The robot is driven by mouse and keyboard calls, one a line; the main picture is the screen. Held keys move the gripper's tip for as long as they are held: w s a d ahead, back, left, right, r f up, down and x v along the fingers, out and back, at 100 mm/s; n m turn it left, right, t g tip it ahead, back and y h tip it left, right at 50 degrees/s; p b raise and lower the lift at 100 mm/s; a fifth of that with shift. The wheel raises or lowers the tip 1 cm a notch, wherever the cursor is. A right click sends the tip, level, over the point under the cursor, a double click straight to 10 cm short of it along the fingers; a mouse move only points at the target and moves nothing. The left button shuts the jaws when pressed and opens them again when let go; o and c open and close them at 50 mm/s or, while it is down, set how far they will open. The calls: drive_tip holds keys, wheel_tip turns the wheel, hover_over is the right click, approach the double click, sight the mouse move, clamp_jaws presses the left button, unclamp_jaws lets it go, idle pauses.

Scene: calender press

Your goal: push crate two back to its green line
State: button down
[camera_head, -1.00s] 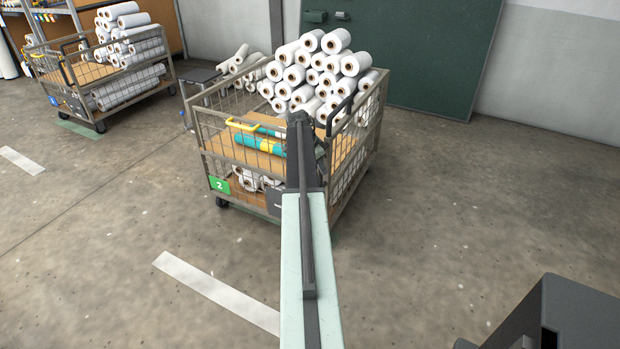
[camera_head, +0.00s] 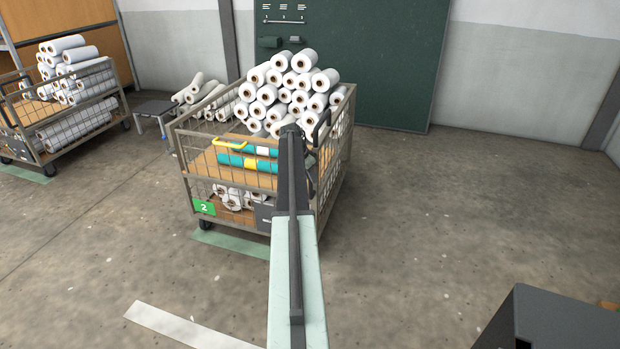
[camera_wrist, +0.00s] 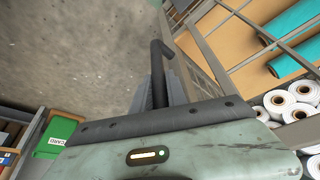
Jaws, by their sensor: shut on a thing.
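Crate two (camera_head: 203,207) is a wire-sided trolley with a green "2" tag, loaded with white rolls. A green line (camera_head: 232,244) shows on the floor at its front edge, and the front left wheel (camera_head: 205,225) stands at the line's far side. The line's right part is hidden by my arm. My gripper (camera_wrist: 158,95) is shut on the crate's black handle (camera_wrist: 158,62), at the crate's front right. In the head view my arm covers much of the grip; the handle shows beside it (camera_head: 321,127).
Another loaded trolley (camera_head: 28,135) stands at the left on its own green strip (camera_head: 25,172). A small dark table (camera_head: 154,108) is behind crate two, and a green board (camera_head: 390,70) is on the wall. A white floor strip (camera_head: 185,325) lies in front.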

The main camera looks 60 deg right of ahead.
drive_tip(key=shift+w+d, duration=0.1)
drive_tip(key=shift+d, duration=0.2)
drive_tip(key=c, duration=1.3)
unclamp_jaws()
drive_tip(key=shift+a, duration=0.1)
drive_tip(key=p+v, duration=0.7)
drive_tip(key=shift+a+r, duration=0.1)
drive_tip(key=shift+r, duration=0.25)
